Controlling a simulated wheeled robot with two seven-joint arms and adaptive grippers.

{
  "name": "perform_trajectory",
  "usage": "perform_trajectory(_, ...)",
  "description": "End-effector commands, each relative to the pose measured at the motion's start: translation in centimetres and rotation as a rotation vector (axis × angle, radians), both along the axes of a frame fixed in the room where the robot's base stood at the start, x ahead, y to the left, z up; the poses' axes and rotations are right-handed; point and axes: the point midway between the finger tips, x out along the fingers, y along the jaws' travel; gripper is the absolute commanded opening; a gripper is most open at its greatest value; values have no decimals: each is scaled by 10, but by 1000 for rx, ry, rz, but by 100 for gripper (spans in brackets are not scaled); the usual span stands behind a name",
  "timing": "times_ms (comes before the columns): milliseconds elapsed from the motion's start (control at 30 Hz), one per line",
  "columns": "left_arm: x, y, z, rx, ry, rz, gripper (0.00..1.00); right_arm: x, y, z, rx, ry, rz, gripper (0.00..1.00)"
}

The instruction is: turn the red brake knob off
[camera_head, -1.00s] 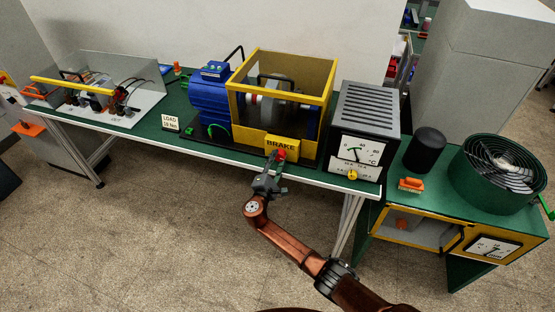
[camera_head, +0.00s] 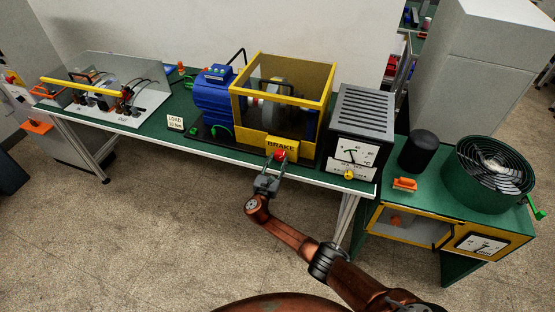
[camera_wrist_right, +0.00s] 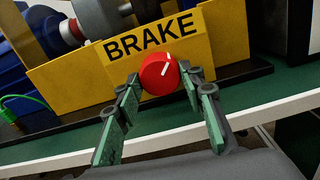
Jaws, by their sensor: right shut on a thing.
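The red brake knob (camera_head: 280,155) is on the yellow BRAKE panel (camera_head: 289,143) at the front of the yellow-framed machine. In the right wrist view the knob (camera_wrist_right: 159,71) faces me, its white pointer line tilted up and to the right. My right gripper (camera_head: 270,178) is at the knob from the front. In the wrist view its green-padded fingers (camera_wrist_right: 163,82) stand on the left and right of the knob, shut on it. The exact contact at the far side is hidden. My left gripper is not in view.
A meter box (camera_head: 360,130) with a yellow knob stands right of the machine. A blue motor (camera_head: 213,103) and LOAD sign (camera_head: 175,122) stand to its left. The white table edge (camera_head: 228,162) runs below the panel. A green cart with a fan (camera_head: 488,170) is at right.

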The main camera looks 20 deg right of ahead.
Motion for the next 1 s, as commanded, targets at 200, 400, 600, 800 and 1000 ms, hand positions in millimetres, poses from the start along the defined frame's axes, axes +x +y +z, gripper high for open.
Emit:
perform_trajectory(200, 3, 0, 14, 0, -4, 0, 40, 0, 3, 2, -168, 116, 7, 12)
perform_trajectory(400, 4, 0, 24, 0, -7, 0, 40, 0, 3, 1, -321, 219, 7, 12)
perform_trajectory(600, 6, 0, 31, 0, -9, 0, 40, 0, 4, 1, -450, 305, 7, 12)
perform_trajectory(800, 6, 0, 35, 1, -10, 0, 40, 0, 3, 0, -543, 369, 7, 12)
perform_trajectory(1000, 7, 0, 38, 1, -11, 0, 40, -1, 3, -1, -597, 407, 6, 12)
